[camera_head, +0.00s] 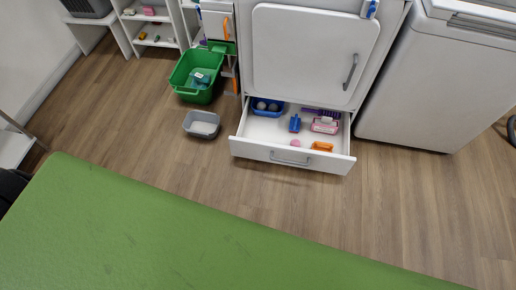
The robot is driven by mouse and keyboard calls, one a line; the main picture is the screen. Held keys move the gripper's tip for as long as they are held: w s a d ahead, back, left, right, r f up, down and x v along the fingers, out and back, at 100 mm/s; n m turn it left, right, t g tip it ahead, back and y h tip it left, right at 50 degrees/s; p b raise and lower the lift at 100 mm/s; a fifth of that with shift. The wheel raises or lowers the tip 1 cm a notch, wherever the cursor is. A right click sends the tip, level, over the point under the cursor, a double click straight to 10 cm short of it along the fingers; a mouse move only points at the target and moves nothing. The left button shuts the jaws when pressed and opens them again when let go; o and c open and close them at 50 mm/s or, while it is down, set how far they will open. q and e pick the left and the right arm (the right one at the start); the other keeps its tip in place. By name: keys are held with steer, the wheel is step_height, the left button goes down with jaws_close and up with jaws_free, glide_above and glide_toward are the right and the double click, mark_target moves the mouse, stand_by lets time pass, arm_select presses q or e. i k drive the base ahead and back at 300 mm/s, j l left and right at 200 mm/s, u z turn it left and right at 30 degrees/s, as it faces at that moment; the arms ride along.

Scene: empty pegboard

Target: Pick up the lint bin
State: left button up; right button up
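A small grey open bin (201,124), which looks like the lint bin, stands upright on the wood floor just left of an open drawer. Something pale lies inside it. Its rim is uncovered and nothing stands on top of it. Neither my left nor my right gripper shows in the head view.
A green basket (187,90) holding items stands just behind the bin. The open white drawer (290,156) juts out to its right, with several small items inside. A long green surface (160,230) crosses the foreground. White shelves (126,32) stand back left. Floor left of the bin is clear.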

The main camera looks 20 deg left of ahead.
mark_target(198, 124)
steer(key=u, duration=1.2)
